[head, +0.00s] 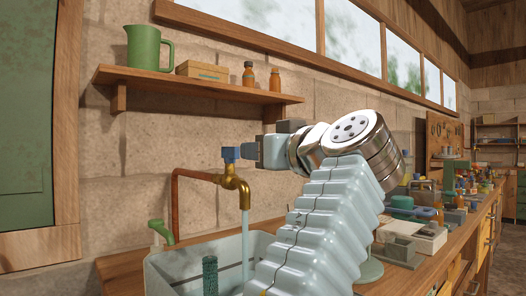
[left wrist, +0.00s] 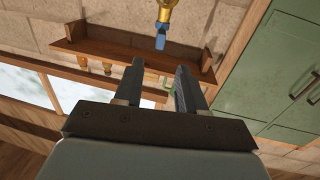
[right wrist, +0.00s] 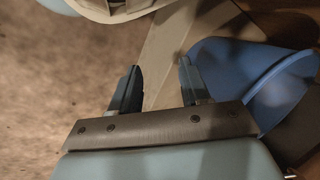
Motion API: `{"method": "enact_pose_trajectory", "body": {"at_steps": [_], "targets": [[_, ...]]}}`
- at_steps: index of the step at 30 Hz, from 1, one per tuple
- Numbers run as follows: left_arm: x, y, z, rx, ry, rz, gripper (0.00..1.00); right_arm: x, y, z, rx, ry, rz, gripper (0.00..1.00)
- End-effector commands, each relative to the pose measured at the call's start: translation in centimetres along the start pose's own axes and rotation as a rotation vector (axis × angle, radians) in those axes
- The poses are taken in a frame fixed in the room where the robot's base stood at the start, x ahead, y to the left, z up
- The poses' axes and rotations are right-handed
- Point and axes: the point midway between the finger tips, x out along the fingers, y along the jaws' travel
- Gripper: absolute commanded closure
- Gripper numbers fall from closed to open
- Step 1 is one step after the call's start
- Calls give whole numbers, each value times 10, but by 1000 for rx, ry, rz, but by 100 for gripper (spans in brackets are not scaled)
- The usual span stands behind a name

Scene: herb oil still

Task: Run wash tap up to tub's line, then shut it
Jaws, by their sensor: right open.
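The brass wash tap (head: 236,187) on the wall has a blue handle (head: 231,154). A water stream (head: 245,235) runs from its spout into the pale grey tub (head: 180,275). The tub's line and water level cannot be made out. My left gripper (head: 252,150) is just right of the handle. In the left wrist view the left gripper (left wrist: 160,69) is open, with the blue handle (left wrist: 160,42) just beyond its fingertips, seemingly not gripped. My right gripper (right wrist: 159,83) is open and empty, away from the tap; it is outside the head view.
A dark green textured cylinder (head: 210,275) stands in the tub, and a green spout (head: 161,231) is at its left. A shelf (head: 195,86) above holds a green jug (head: 144,47), box and bottles. Bench clutter fills the right. A blue object (right wrist: 235,75) lies near my right gripper.

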Motion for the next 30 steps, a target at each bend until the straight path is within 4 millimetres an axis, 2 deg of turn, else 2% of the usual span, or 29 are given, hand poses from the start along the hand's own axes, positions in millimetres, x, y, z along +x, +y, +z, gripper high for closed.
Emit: {"method": "enact_pose_trajectory", "body": {"at_steps": [12,21,26,30], "targets": [[7,0,6,7,-22,-8,60,-4,-2,0,0,0,0,54],[2,1,3,0,-2,0,60,-7,-3,0,-1,-1,-1,54],[25,0,2,0,-1,-3,60,-11,-5,0,-2,-1,-1,54],[58,0,2,1,-2,-4,60,-18,-8,0,-2,-2,-2,54]]}}
